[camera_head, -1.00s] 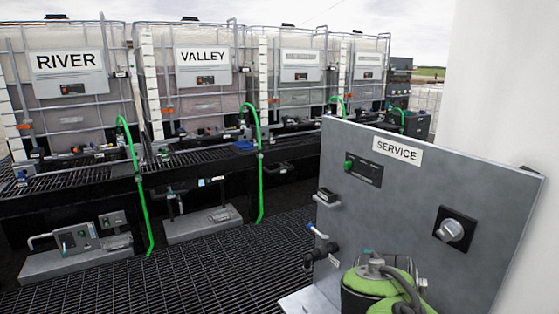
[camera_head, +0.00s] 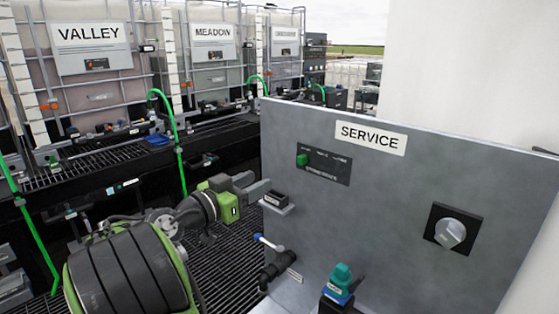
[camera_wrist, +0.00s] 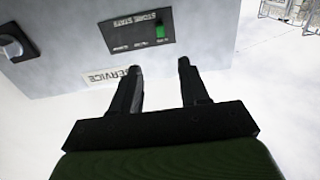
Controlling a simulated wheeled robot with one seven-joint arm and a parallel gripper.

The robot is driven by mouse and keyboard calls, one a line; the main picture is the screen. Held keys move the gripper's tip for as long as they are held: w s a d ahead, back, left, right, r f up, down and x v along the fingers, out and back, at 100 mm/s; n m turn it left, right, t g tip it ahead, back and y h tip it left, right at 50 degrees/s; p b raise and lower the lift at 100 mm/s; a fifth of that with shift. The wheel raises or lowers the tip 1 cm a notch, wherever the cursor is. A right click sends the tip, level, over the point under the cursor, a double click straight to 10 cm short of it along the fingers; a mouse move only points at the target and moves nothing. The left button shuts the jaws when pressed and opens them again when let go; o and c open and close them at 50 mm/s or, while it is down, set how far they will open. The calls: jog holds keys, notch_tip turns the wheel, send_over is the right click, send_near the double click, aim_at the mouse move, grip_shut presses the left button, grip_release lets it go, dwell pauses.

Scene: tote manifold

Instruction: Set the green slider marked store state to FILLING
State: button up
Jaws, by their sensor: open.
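The green slider (camera_head: 302,160) sits at the left end of a dark plate (camera_head: 336,170) on the grey SERVICE panel. Small labels along the plate are too small to read. In the wrist view the picture is upside down, and the green slider (camera_wrist: 160,31) shows at the right end of the plate marked STORE STATE (camera_wrist: 125,38). My gripper (camera_head: 260,185) is open and empty, left of the panel and a little lower than the slider. In the wrist view my gripper (camera_wrist: 160,68) has its two fingers apart, with the plate beyond them. The fingers appear clear of the slider.
The SERVICE panel (camera_head: 390,220) also carries a rotary knob (camera_head: 450,232), a small black box (camera_head: 276,200) near my gripper, a blue-handled valve (camera_head: 268,243) and a teal-topped fitting (camera_head: 341,278). Labelled totes (camera_head: 95,75) with green hoses stand behind. A white column (camera_head: 470,70) rises at right.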

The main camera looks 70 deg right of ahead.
aim_at(299, 161)
jog(key=p+x, duration=0.2)
jog(key=x, duration=1.3)
jog(key=shift+w, duration=0.15)
grip_shut()
